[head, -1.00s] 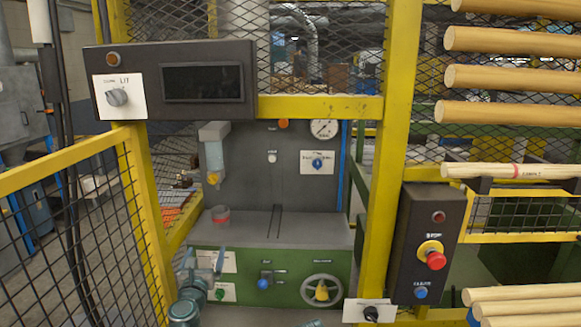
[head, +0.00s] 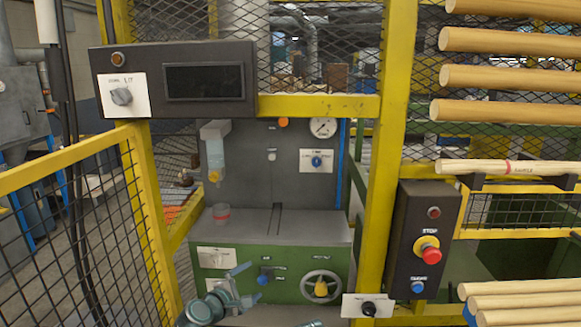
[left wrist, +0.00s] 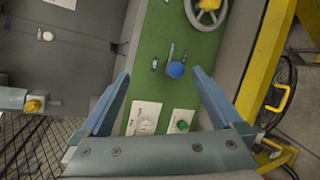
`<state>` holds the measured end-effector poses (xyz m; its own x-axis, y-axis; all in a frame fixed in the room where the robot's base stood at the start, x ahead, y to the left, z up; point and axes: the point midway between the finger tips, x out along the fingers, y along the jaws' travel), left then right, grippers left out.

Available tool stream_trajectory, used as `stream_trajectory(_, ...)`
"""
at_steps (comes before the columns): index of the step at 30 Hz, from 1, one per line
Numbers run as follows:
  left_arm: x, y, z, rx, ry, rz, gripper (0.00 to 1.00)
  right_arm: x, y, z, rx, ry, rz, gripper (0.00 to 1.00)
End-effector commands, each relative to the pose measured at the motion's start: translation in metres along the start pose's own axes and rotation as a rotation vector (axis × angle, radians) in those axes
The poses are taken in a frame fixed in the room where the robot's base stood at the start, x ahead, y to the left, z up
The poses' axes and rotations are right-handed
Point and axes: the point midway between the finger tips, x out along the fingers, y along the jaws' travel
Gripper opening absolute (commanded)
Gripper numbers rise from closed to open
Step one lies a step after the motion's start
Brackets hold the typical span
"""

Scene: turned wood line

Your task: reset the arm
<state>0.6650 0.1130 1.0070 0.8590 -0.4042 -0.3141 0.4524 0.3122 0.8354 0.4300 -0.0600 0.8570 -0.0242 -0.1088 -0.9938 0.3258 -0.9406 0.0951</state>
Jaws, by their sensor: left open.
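My left gripper (head: 252,283) is open and empty at the bottom of the head view, in front of the green lower panel (head: 290,290) of the machine. Its two fingers point to the right there. In the left wrist view the fingers of my left gripper (left wrist: 161,75) stand wide apart, with the green panel, a blue knob (left wrist: 175,70) and a green knob (left wrist: 182,125) beyond them. Nothing is between the fingers.
A yellow mesh fence (head: 65,168) stands at left and a yellow post (head: 382,160) at right of the machine. A handwheel (head: 321,287) is right of the gripper. A black box with a red stop button (head: 431,255) and racked wooden rods (head: 510,78) are further right.

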Motion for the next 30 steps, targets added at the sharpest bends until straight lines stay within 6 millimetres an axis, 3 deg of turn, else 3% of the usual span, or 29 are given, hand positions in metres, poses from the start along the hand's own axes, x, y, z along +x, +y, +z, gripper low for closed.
stream_trajectory(4, -0.008, -0.075, 0.001, 0.511, -0.048, -0.332, 1.00, 0.000, 0.000, 0.000, 0.000, 0.000, 0.000, 0.00)
stream_trajectory(9, -0.048, -0.146, -0.027, 1.015, -0.161, -0.741, 1.00, 0.000, 0.000, 0.000, 0.000, 0.000, 0.000, 0.00)
stream_trajectory(12, -0.077, -0.169, -0.047, 1.214, -0.240, -0.950, 1.00, 0.000, 0.000, 0.000, 0.000, 0.000, 0.000, 0.00)
stream_trajectory(17, -0.128, -0.188, -0.074, 1.433, -0.388, -1.267, 1.00, 0.000, 0.000, 0.000, 0.000, 0.000, 0.000, 0.00)
stream_trajectory(24, -0.130, -0.207, -0.008, 1.561, -0.522, -1.334, 1.00, -0.015, 0.001, 0.001, 0.000, 0.000, 0.000, 0.00)
stream_trajectory(30, -0.138, -0.222, 0.032, 1.647, -0.606, -1.383, 1.00, -0.022, 0.002, 0.001, 0.000, 0.000, 0.000, 0.00)
